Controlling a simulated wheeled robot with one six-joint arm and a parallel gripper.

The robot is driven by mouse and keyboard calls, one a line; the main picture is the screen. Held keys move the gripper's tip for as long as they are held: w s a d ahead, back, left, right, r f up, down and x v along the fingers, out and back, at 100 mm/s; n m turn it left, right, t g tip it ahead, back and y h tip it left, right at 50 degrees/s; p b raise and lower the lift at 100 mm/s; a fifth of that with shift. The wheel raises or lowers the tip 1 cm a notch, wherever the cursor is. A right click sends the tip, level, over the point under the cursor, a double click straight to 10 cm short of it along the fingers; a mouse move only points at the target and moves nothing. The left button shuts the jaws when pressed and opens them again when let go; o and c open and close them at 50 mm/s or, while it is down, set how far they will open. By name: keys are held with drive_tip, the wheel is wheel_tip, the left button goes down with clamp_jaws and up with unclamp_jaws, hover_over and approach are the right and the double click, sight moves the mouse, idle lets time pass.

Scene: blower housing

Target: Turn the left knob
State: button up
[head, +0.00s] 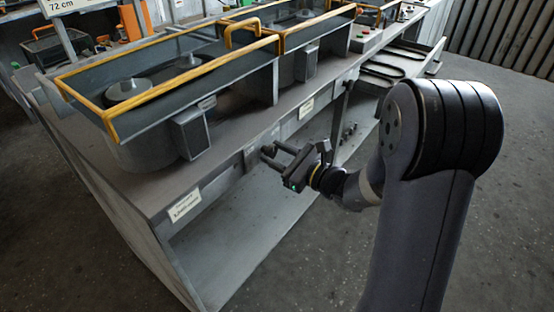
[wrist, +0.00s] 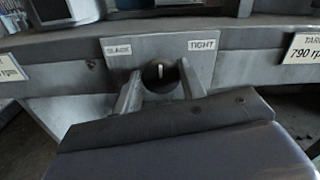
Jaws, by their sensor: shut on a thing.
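The left knob (wrist: 160,75) is round and dark, on a grey panel on the bench's front edge. Its white mark points about straight up in the wrist view. A label reading SLACK (wrist: 118,49) is to its upper left and one reading TIGHT (wrist: 202,45) to its upper right. My gripper (head: 273,153) reaches the bench front from the right in the head view, with a finger on each side of the knob, shut on it. The lower part of the knob is partly hidden by my gripper's body in the wrist view.
The bench top (head: 225,135) carries grey housings with yellow rails (head: 165,88). A small box (head: 192,132) sits near its front edge. White tags (head: 185,205) hang on the front. An open lower shelf (head: 240,220) lies below. The floor at the front is clear.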

drive_tip(key=o, duration=1)
drive_tip(key=shift+c, duration=0.2)
drive_tip(key=v, duration=1.1)
drive_tip(key=shift+a, duration=0.1)
drive_tip(key=x, duration=1.1)
